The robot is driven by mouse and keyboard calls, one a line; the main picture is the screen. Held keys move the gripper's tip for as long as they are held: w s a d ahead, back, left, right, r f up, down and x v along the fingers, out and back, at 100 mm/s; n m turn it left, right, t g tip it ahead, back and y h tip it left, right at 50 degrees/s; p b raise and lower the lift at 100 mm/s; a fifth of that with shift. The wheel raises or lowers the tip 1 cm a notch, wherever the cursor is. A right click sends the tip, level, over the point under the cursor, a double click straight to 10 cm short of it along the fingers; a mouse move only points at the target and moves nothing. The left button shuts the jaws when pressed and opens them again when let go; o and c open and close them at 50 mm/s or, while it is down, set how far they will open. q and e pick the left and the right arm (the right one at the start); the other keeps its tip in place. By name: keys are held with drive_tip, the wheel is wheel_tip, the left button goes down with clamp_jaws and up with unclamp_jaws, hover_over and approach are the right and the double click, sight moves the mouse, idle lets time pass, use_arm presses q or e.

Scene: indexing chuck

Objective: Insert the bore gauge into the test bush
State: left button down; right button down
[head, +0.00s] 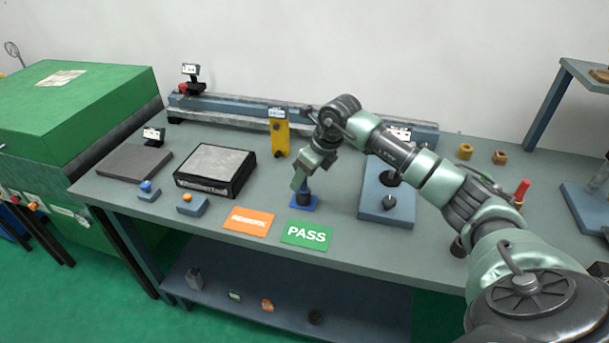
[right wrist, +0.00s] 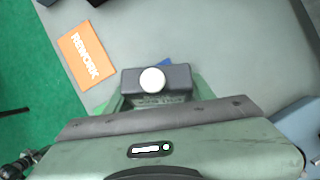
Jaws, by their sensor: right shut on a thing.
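My right gripper (head: 301,183) points down over the blue pad (head: 298,206) near the table's front. It is shut on the bore gauge, which appears in the right wrist view as a dark grey block (right wrist: 181,77) with a white round top and small lettering on its side. A dark round thing (head: 304,197), which looks like the test bush, shows on the pad below the fingers. I cannot tell whether the gauge's lower end is inside it. In the right wrist view, the gauge hides most of the blue pad. My left gripper is not in view.
The orange REWORK card (head: 249,221) and green PASS card (head: 307,235) lie in front. A yellow device (head: 278,135) stands behind, and a blue-grey box (head: 374,205) is to the right. A black-sided plate (head: 215,168) lies left. Small brass rings (head: 465,152) stand at the right.

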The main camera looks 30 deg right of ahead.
drive_tip(key=shift+r, duration=0.1)
drive_tip(key=shift+c, duration=2.3)
unclamp_jaws()
drive_tip(key=b+v, duration=0.2)
drive_tip(key=v, duration=0.5)
drive_tip(key=shift+r, duration=0.35)
drive_tip(key=shift+s, duration=0.25)
